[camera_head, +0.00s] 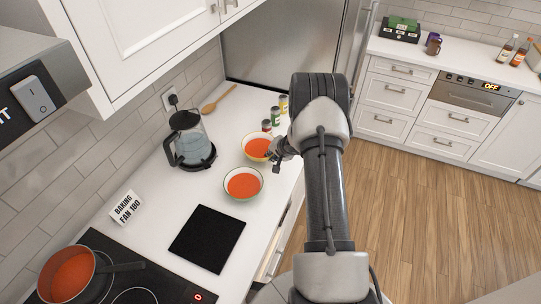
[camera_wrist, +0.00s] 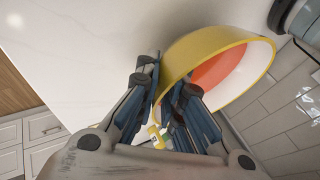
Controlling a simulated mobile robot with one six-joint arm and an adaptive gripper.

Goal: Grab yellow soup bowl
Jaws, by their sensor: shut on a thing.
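The yellow soup bowl (camera_head: 246,140) holds orange-red soup and stands on the white counter, with my gripper (camera_head: 277,152) at its right rim. In the wrist view the yellow bowl (camera_wrist: 203,46) fills the upper right. My gripper (camera_wrist: 167,82) is shut on its rim, one finger on each side of the wall. Whether the bowl's base touches the counter is hard to tell. My arm covers the counter's edge beside it in the head view.
A second soup bowl (camera_head: 243,197) with a pale green rim stands close in front. A glass kettle (camera_head: 190,140) is to the left, and several small jars (camera_head: 275,115) stand behind. A black mat (camera_head: 207,238) and a pot (camera_head: 68,276) on the hob are nearer.

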